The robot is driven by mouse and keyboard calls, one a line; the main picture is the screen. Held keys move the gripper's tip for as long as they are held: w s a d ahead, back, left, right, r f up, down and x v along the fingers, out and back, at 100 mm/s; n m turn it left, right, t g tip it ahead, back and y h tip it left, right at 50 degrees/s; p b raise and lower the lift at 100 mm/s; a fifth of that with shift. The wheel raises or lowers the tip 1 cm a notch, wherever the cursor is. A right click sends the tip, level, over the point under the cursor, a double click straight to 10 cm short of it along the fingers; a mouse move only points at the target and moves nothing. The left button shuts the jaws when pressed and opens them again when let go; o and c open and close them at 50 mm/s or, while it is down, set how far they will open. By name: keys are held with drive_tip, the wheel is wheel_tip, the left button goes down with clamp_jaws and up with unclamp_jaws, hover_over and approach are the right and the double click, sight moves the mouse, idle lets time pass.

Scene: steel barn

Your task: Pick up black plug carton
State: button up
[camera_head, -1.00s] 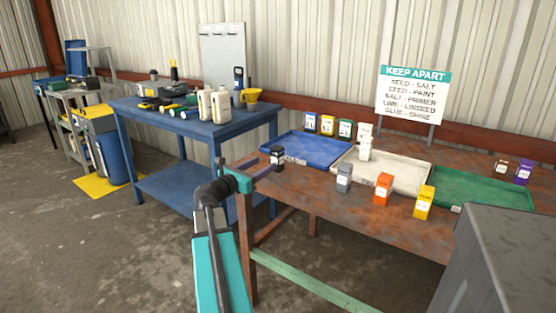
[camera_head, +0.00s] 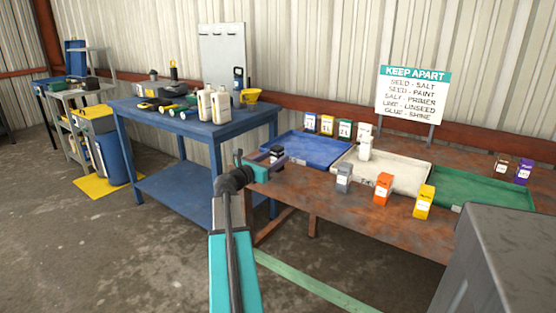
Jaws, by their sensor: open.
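The black plug carton (camera_head: 277,150) is a small dark box with a pale label, upright on the rusty brown table by the left front corner of the blue tray (camera_head: 307,150). My gripper (camera_head: 273,158) reaches in from the left at the carton. The jaws are open, and a dark finger crosses in front of the carton's lower part. The carton's base is hidden by it. I cannot tell whether the finger touches the carton, or see the far finger clearly.
Grey (camera_head: 344,177), orange (camera_head: 383,188) and yellow (camera_head: 424,202) cartons stand along the table's front. White (camera_head: 410,173) and green (camera_head: 480,190) trays lie right of the blue one. A blue workbench (camera_head: 190,125) stands to the left.

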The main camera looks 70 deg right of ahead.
sight(283, 153)
drive_tip(key=shift+d, duration=0.1)
drive_tip(key=shift+s+x, duration=0.15)
drive_tip(key=shift+x, duration=1.1)
drive_tip(key=shift+s+x, duration=0.15)
drive_tip(key=shift+x, duration=1.15)
drive_tip(key=shift+r, duration=0.1)
drive_tip(key=c, duration=1.2)
drive_tip(key=shift+o, duration=0.2)
wheel_tip(283, 153, up, 18)
drive_tip(key=p, duration=0.2)
